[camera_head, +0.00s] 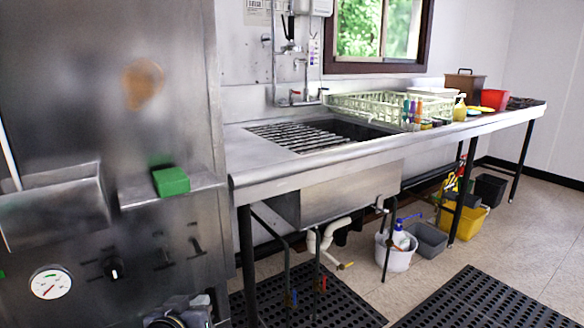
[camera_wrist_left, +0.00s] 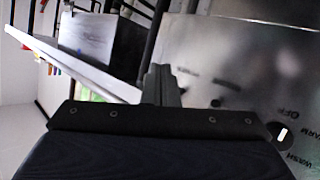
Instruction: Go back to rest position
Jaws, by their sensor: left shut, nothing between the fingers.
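Part of my left arm and gripper (camera_head: 182,314) shows at the bottom edge of the head view, low in front of the steel dish machine. In the left wrist view my left gripper (camera_wrist_left: 161,84) has its fingers together, with nothing between them. The fingers point toward the steel surfaces and appear clear of them. My right gripper is in neither view.
The dish machine (camera_head: 95,130) fills the left, with a green block (camera_head: 171,181) on its ledge. A steel sink counter (camera_head: 290,165) runs right, holding a pale dish rack (camera_head: 390,103). A white bucket (camera_head: 396,250) and black mats (camera_head: 490,300) are on the floor.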

